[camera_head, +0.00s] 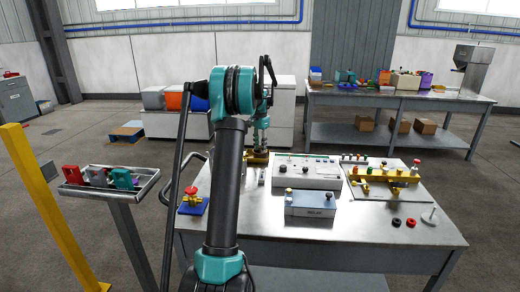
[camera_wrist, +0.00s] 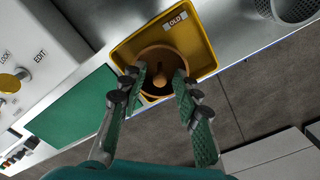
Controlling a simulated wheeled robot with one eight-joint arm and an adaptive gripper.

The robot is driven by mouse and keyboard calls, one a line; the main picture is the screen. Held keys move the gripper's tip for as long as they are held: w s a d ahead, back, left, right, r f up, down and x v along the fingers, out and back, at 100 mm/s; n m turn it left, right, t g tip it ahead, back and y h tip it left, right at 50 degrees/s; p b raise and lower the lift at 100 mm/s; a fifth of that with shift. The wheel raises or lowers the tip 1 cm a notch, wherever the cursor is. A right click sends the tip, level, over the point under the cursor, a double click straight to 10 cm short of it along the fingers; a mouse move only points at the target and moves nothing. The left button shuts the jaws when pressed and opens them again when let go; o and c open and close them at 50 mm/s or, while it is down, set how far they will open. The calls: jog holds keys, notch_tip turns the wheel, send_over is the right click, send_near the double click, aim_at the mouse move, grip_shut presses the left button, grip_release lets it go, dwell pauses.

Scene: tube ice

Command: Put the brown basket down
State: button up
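The brown basket (camera_wrist: 161,54) is round, with a knob-like part (camera_wrist: 158,78) in its middle. In the wrist view it is at or over a yellow tray (camera_wrist: 124,52) labelled "OLD". My gripper (camera_wrist: 161,73) points down at it, one green-padded finger on each side. The fingertips overlap the basket's sides, but whether they press on it is not clear. Whether the basket rests on the tray floor is also unclear. In the head view my gripper (camera_head: 259,145) is at the back left of the metal table, above the small yellow tray (camera_head: 257,158); the basket cannot be made out there.
A white control box (camera_head: 308,172) stands right of the tray, with a grey-blue box (camera_head: 311,203) nearer. A metal mesh cup (camera_wrist: 291,9) shows at the wrist view's upper right.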

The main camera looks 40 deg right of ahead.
notch_tip(320, 180, up, 11)
jog(key=shift+r, duration=0.2)
dwell(0.4)
